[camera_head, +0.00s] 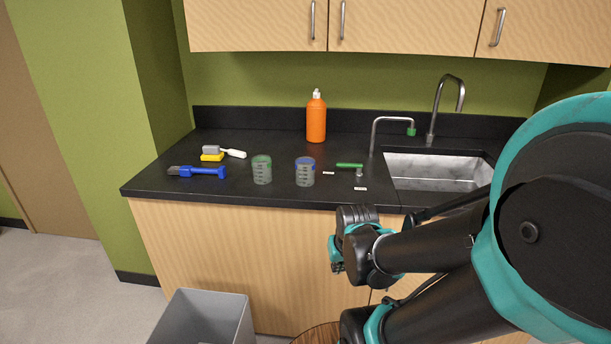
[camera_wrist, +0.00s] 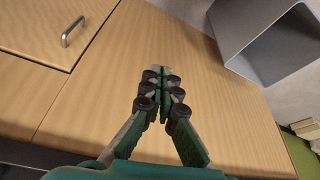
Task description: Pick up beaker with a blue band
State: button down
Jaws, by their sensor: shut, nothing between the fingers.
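The beaker with a blue band (camera_head: 305,172) stands upright on the black countertop, near the front edge and left of the sink. It is greyish and see-through, with the blue at its rim. A similar beaker with a green band (camera_head: 262,170) stands a little to its left, apart from it. My gripper shows in the wrist view (camera_wrist: 163,72), shut and empty, in front of the wooden cabinet front. In the head view my wrist is below the counter's front edge, to the right of the blue-banded beaker. The beakers are not in the wrist view.
A green-handled tool (camera_head: 349,166) and small white labels (camera_head: 360,188) lie right of the beaker. An orange bottle (camera_head: 316,120) stands behind. A blue-handled tool (camera_head: 205,171) and a brush (camera_head: 232,153) lie left. The sink (camera_head: 437,172) is right; a grey bin (camera_head: 205,318) stands on the floor.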

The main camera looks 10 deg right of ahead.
aim_at(305, 170)
jog(key=c, duration=2.3)
grip_release()
